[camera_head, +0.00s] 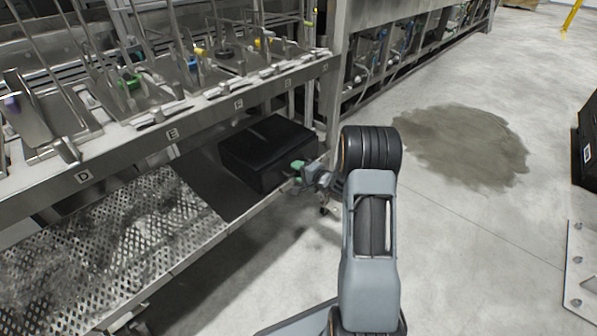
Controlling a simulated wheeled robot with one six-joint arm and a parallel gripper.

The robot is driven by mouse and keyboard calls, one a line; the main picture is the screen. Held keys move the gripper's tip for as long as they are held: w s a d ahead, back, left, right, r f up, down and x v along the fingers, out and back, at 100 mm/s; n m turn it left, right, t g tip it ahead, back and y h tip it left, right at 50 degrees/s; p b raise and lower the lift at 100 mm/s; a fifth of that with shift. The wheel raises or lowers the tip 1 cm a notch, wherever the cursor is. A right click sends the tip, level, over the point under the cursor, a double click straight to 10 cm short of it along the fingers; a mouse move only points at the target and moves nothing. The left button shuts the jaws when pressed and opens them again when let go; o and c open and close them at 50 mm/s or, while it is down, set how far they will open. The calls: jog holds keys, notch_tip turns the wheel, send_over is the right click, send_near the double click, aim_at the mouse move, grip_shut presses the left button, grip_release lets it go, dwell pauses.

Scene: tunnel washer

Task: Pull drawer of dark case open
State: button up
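The dark case (262,142) is a black box on the lower shelf of the machine, under the panels marked E and F. No gap shows between a drawer and the case, and the drawer's outline is too dark to make out. My gripper (298,173), with green fingertips, is at the right-hand front side of the case, close to its face. Whether the fingertips touch the case or hold a handle cannot be told at this size. My arm comes in from the lower right and hides part of the floor.
A perforated metal shelf (128,250) runs along the lower left. A steel post (337,75) stands just behind my wrist. Open floor (470,235) lies to the right, with a dark stain (462,145). A black box (588,145) is at the right edge.

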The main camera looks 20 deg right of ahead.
grip_shut()
dwell(0.3)
